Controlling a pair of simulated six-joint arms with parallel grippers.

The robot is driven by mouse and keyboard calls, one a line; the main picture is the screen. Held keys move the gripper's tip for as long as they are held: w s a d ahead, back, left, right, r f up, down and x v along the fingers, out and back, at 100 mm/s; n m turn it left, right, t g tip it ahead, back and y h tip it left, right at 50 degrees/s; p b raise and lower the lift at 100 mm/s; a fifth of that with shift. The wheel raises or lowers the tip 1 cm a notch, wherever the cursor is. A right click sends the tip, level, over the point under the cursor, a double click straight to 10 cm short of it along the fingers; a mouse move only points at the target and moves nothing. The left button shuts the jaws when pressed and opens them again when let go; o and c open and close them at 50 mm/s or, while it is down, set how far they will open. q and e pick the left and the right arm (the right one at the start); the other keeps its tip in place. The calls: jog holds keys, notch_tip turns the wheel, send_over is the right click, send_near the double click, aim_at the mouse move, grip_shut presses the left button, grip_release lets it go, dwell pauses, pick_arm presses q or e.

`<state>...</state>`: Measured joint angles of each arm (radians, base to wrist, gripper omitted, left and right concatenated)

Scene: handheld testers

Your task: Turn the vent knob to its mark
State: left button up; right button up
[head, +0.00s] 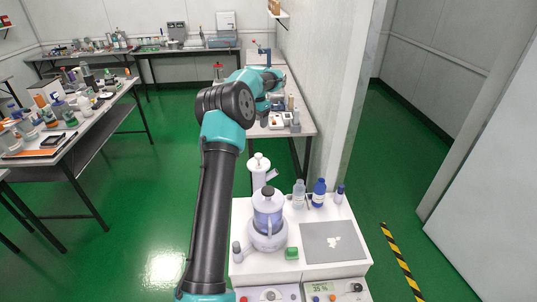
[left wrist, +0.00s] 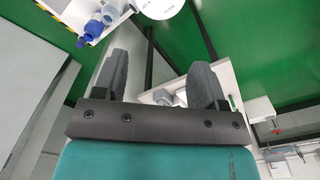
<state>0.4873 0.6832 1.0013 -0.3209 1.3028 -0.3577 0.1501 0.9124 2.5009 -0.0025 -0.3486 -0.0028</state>
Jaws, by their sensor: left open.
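A clear bluish vessel (head: 267,222) with a dark cap (head: 267,190) stands on the white bench in the head view. I cannot tell which part is the vent knob, and no mark is readable. My left arm rises in front of the bench, its wrist end far above and behind the vessel. In the left wrist view my left gripper (left wrist: 158,78) is open, its two grey fingers wide apart with nothing held between them. My right gripper is not seen.
A grey mat (head: 333,242) lies at the right. A wall and cluttered benches are behind; green floor is free.

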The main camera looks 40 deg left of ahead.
aim_at(258, 155)
pick_arm(q)
jog(key=shift+f, duration=0.15)
notch_tip(258, 155, down, 17)
jog(key=shift+f, duration=0.1)
dwell(0.8)
jog(key=c, duration=0.9)
